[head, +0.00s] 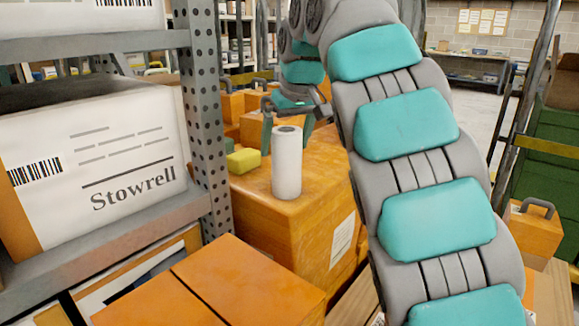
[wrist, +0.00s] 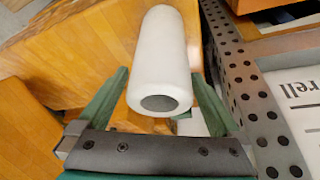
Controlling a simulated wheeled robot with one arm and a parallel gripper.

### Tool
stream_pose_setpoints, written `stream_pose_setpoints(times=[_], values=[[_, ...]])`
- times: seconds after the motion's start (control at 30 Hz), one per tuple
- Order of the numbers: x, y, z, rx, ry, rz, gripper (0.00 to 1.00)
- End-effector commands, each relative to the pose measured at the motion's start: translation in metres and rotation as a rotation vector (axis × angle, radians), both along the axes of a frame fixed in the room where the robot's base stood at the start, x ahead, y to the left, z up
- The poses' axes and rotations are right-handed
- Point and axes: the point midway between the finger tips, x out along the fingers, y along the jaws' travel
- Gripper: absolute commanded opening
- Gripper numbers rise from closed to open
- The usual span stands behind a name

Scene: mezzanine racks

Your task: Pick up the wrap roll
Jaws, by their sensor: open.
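The wrap roll (head: 287,168) is a white upright cylinder with a dark core, standing on an orange box (head: 300,225) in the head view. In the wrist view the roll (wrist: 160,50) extends away from the camera, its dark-cored end nearest. My gripper (wrist: 160,76) is open, with one green finger on each side of the roll. The roll appears between the fingers, with no clear grip on it. In the head view my gripper (head: 286,130) is behind and around the roll's upper part, partly hidden by it.
A small yellow block (head: 243,161) lies left of the roll. A perforated grey rack post (head: 208,110) stands close on the left, beside a shelf with a white Stowrell box (head: 95,155). More orange boxes (head: 215,285) sit in front. Open floor (head: 465,100) shows at the back right.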

Motion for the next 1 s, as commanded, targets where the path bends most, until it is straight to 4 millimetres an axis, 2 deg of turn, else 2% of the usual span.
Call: stream_pose_setpoints(times=[0.03,0.1,0.37,1.0], values=[[0.0044,0.0010,-0.0114,-0.001,0.003,0.000,1.00],[0.0085,0.0024,-0.0185,-0.002,0.004,0.000,1.00],[0.0103,0.0034,-0.0199,-0.001,0.003,0.000,1.00],[0.0101,0.0034,-0.0195,-0.001,0.003,0.000,0.28]])
